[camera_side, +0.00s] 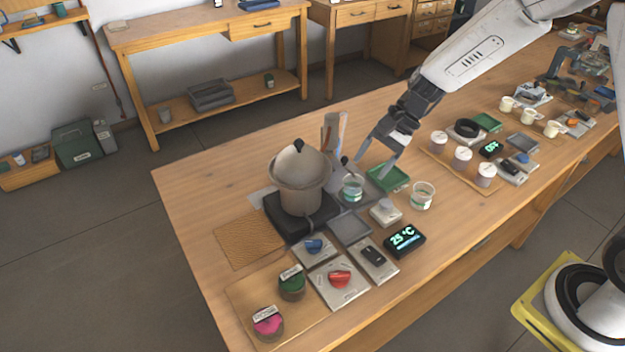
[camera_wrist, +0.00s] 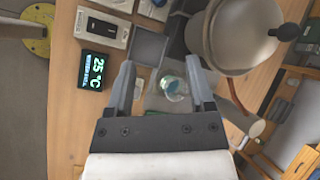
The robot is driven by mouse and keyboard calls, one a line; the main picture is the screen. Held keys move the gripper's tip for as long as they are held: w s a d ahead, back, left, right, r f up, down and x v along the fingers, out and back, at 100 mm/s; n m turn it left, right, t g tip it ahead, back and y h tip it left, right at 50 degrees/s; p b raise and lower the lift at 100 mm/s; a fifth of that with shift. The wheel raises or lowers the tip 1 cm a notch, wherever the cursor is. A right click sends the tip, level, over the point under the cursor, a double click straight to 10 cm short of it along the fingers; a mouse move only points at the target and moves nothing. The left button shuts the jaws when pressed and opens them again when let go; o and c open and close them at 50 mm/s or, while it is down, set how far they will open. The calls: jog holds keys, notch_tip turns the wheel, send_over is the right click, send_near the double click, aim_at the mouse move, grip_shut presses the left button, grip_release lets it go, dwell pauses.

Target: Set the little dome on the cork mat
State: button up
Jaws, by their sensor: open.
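The little dome (camera_side: 299,164) is a pale grey lid with a black knob. It sits on the grey pot (camera_side: 300,198), which stands on a black burner block. In the wrist view the dome (camera_wrist: 245,35) is at the upper right, outside the right finger. The cork mat (camera_side: 248,240) lies bare on the bench, left of the burner in the side view; I cannot make it out in the wrist view. My gripper (camera_side: 371,166) is open and empty, right of the pot and above the bench. In the wrist view its fingers (camera_wrist: 160,64) are apart.
A glass beaker with bluish liquid (camera_side: 352,188) stands close right of the pot, with a green tray (camera_side: 388,178) and another beaker (camera_side: 422,196) beyond. Control plates and a 25 °C display (camera_side: 404,240) lie in front.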

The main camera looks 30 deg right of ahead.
jog(key=s+d+n+t+h, duration=0.1)
jog(key=s+d+n+h, duration=0.2)
jog(key=s+n, duration=0.3)
jog(key=s+d+n+h, duration=0.3)
jog(key=s+n, duration=0.3)
jog(key=s, duration=0.2)
jog(key=shift+r+t+h, duration=0.25)
jog(key=shift+t+h, duration=0.15)
jog(key=shift+h, duration=0.1)
jog(key=shift+o, duration=0.4)
jog(key=shift+w, duration=0.1)
jog(key=shift+w, duration=0.1)
jog(key=w+a+r+m+t+y, duration=0.1)
jog(key=w+a+r+m, duration=0.1)
jog(key=w+a+m, duration=0.2)
jog(key=w+a+r+m+y, duration=0.1)
jog(key=w+a+m, duration=0.3)
jog(key=w+m, duration=0.7)
jog(key=w+a+r+m+t+y, duration=0.1)
jog(key=w+a+r+m, duration=0.2)
jog(key=w+m, duration=0.5)
jog(key=shift+w+a+r+t, duration=0.2)
jog(key=shift+a+r+t, duration=0.1)
jog(key=shift+a, duration=0.5)
jog(key=shift+f, duration=0.1)
